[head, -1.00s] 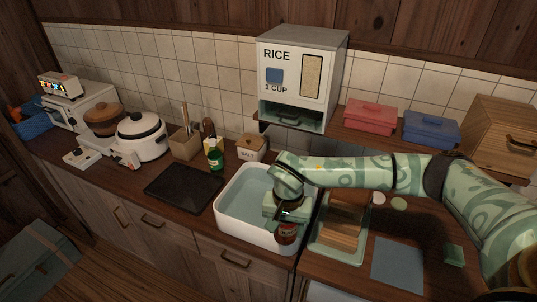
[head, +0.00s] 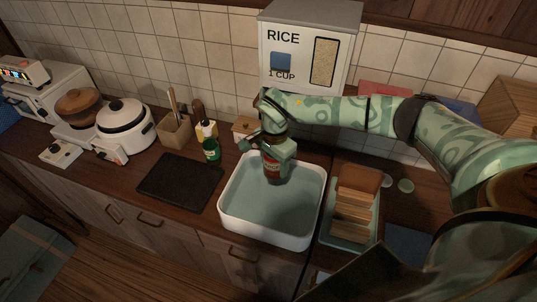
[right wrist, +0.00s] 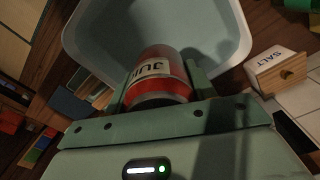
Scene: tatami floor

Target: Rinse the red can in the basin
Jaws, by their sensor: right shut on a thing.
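The red can (head: 271,170) with a pale label is held upright in my right gripper (head: 274,153), over the back part of the white basin (head: 268,233). The basin holds bluish water. I cannot tell whether the can's bottom touches the water. In the right wrist view the can (right wrist: 158,78) sits between the fingers, its "JUI" lettering partly visible, with the basin (right wrist: 238,32) beyond it. My left gripper does not show.
A black tray (head: 180,182) lies left of the basin, with a green bottle (head: 211,150) behind it. A rack of wooden boards (head: 353,212) stands close on the right. The rice dispenser (head: 309,50) and salt box (right wrist: 279,72) are behind the basin.

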